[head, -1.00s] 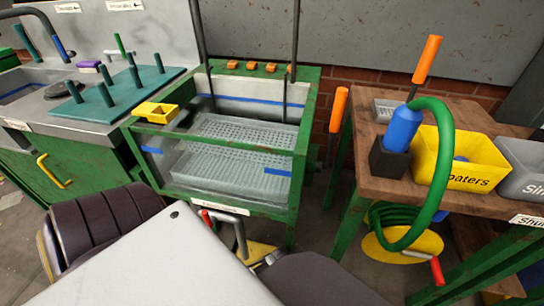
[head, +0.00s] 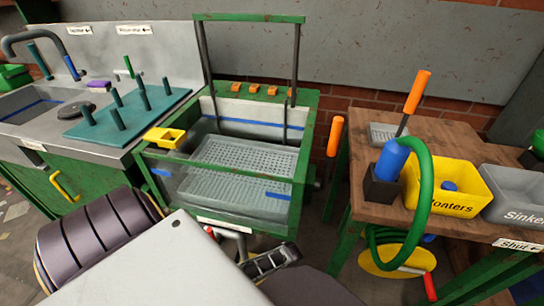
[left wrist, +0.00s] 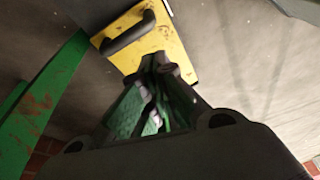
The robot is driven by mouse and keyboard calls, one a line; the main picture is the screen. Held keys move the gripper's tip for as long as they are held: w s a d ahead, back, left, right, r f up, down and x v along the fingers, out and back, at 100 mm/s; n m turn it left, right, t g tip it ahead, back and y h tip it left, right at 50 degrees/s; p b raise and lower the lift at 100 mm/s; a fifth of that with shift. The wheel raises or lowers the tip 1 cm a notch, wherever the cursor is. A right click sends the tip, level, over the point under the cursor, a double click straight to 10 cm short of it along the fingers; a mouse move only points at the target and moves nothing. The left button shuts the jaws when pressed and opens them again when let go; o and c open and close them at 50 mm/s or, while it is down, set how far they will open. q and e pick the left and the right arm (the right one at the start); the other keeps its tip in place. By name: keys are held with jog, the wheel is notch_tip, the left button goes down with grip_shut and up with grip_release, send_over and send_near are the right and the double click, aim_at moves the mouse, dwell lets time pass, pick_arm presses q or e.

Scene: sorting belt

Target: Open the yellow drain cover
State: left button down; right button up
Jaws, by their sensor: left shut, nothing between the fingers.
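The yellow drain cover (left wrist: 150,42) shows in the left wrist view as a flat yellow plate with dark scuffs and a dark bar handle (left wrist: 128,32). It lies on the grey floor. My left gripper (left wrist: 163,64) is shut and empty, with its fingertips in front of the plate's lower edge in that view. The handle is beyond them, to the upper left. I cannot tell whether the fingers touch the plate. In the head view the gripper (head: 272,258) shows low in front of the tank, and the cover is hidden there. My right gripper is not in view.
A clear-walled tank in a green frame (head: 250,172) stands just behind the gripper. A wooden table (head: 430,128) with a yellow bin (head: 465,190) and a grey bin is at right. A green leg (left wrist: 45,95) is close at left in the wrist view.

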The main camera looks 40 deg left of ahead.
pick_arm(q)
jog(key=a+n, duration=0.1)
jog(key=a+r+n+p, duration=0.1)
jog(key=shift+w+a+n+g+y, duration=0.15)
jog(key=shift+a+n+g+y, duration=0.15)
jog(key=shift+a+g, duration=0.1)
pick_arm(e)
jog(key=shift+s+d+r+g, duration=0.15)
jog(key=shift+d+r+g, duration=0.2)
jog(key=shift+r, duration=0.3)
pick_arm(q)
jog(key=shift+d+f, duration=0.1)
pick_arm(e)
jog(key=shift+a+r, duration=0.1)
